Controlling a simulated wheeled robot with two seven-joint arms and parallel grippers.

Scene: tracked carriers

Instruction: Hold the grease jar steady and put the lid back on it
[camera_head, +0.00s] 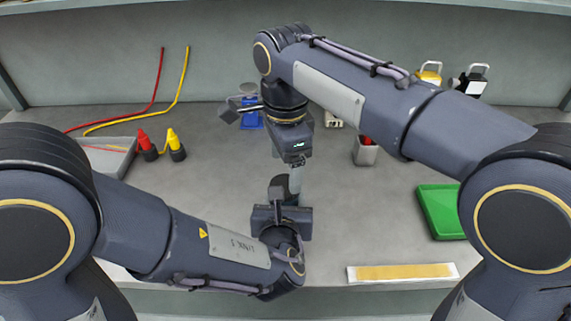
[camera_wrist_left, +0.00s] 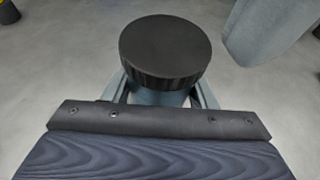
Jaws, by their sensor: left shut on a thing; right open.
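The grease jar (camera_wrist_left: 158,98) stands between the fingers of my left gripper (camera_wrist_left: 163,92), which is shut on it; only a blue-grey part of its side shows. The black lid (camera_wrist_left: 165,48), round with a ribbed edge, sits on top of the jar and looks level. I cannot tell whether it is screwed tight. In the head view the dark lid (camera_head: 279,183) shows just beyond my left gripper, which hides most of the jar. My right gripper (camera_head: 296,180) is open, pointing down beside the lid. A grey finger of it (camera_wrist_left: 262,28) shows right of the lid in the left wrist view, apart from it.
A green tray (camera_head: 429,212) lies at the right and a yellow strip on a white plate (camera_head: 354,274) near the front edge. A grey cup (camera_head: 365,156) stands right of centre.

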